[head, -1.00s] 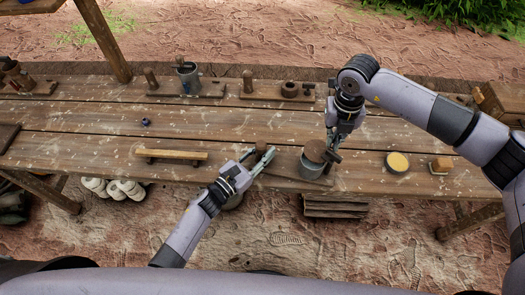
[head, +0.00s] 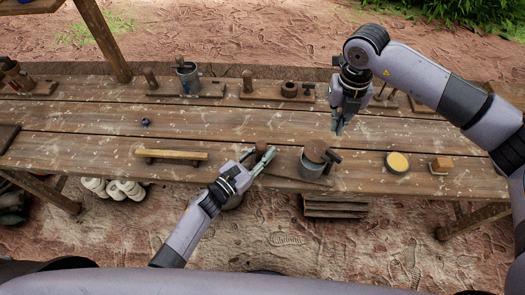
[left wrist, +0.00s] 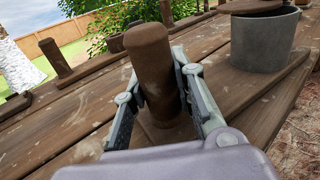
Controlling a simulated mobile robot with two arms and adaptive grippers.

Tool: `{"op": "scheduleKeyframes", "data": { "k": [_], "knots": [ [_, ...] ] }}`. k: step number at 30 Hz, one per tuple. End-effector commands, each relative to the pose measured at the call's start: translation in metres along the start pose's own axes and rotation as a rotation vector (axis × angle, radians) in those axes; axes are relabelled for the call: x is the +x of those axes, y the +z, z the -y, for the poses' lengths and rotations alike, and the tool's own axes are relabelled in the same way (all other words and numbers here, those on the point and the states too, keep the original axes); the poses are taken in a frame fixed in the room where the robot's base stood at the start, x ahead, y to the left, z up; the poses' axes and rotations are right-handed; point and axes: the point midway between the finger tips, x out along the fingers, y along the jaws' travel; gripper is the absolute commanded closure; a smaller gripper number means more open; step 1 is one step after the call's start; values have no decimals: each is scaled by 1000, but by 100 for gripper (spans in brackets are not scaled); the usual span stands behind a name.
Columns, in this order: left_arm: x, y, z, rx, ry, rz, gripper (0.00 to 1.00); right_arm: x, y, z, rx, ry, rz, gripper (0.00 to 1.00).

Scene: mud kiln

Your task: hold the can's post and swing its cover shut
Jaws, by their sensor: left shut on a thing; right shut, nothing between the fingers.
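The grey can (head: 313,171) stands on a wooden board at the table's front edge, and it also shows in the left wrist view (left wrist: 262,42). Its round brown cover (head: 317,151) lies over the can's top, with a dark knob (head: 334,157) at its right side. The brown wooden post (left wrist: 152,65) stands upright left of the can. My left gripper (head: 263,157) is shut on the post, one finger on each side. My right gripper (head: 338,129) is shut and empty, apart from the cover, above and behind it.
A yellow-topped round tin (head: 397,162) and a small wooden block (head: 441,164) stand to the right. A wooden bar (head: 172,155) lies left. Behind are a grey can with tools (head: 188,76) and several wooden pieces. The table's middle is mostly clear.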

Motion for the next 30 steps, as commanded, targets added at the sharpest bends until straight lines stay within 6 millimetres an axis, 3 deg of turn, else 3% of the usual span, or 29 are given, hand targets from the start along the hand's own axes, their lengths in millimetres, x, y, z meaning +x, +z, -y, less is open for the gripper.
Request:
{"op": "scheduleKeyframes", "data": {
  "k": [6,14,30],
  "knots": [
    [0,0,0,-1,0,1,100,-1,0,2,1,0,0,100],
    [0,0,0,-1,0,0,100,-6,-3,19,0,0,-2,100],
    [0,0,0,-1,1,0,100,52,-2,18,0,0,-2,100]
  ]
}}
